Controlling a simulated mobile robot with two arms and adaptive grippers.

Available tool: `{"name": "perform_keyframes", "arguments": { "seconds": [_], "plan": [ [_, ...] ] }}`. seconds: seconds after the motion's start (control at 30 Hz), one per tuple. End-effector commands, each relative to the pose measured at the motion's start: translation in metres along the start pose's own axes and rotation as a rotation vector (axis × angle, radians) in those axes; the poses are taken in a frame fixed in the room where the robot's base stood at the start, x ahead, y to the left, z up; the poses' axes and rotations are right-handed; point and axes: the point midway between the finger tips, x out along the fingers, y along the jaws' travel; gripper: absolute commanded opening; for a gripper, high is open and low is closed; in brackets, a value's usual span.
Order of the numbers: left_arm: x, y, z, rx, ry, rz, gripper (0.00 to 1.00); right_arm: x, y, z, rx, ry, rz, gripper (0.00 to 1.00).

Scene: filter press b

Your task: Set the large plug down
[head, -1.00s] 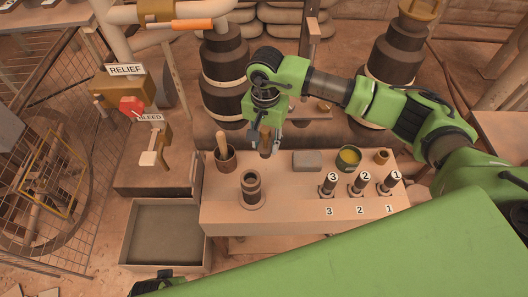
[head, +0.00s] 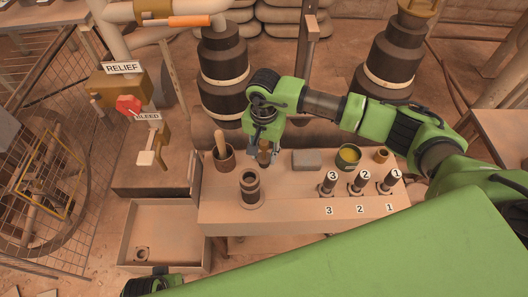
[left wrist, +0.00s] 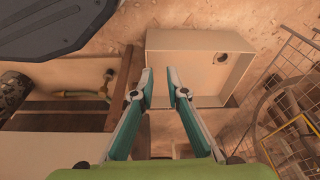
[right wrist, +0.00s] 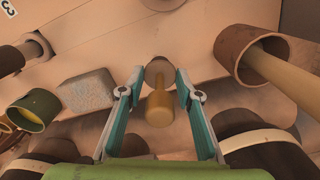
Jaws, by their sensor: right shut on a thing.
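The large plug (head: 264,155), a brown tapered cylinder, is between the fingers of my right gripper (head: 265,150), at the back of the bench. In the right wrist view the plug (right wrist: 159,108) is between the two fingers (right wrist: 160,82), which are shut on it. Its lower end is at or just above the bench top; I cannot tell whether it touches. My left gripper (left wrist: 160,78) is partly open and empty, in front of the tray. Only part of the left arm shows at the bottom of the head view.
The bench (head: 225,215) holds a cup with a wooden handle (head: 222,157), a dark upright socket (head: 250,188), a grey block (head: 307,160), a yellow-filled pot (head: 348,158) and three numbered pegs (head: 358,182). A tray (head: 128,232) with a round fitting (head: 141,254) stands left of it.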

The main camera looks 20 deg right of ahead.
Motion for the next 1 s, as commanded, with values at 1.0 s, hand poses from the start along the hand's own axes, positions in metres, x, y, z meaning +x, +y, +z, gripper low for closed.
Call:
{"name": "perform_keyframes", "arguments": {
  "seconds": [1.0],
  "plan": [
    [0.024,0.000,0.015,0.002,-0.014,0.000,0.14,-0.078,-0.001,-0.001,0.000,0.004,-0.004,0.48]
  ]
}}
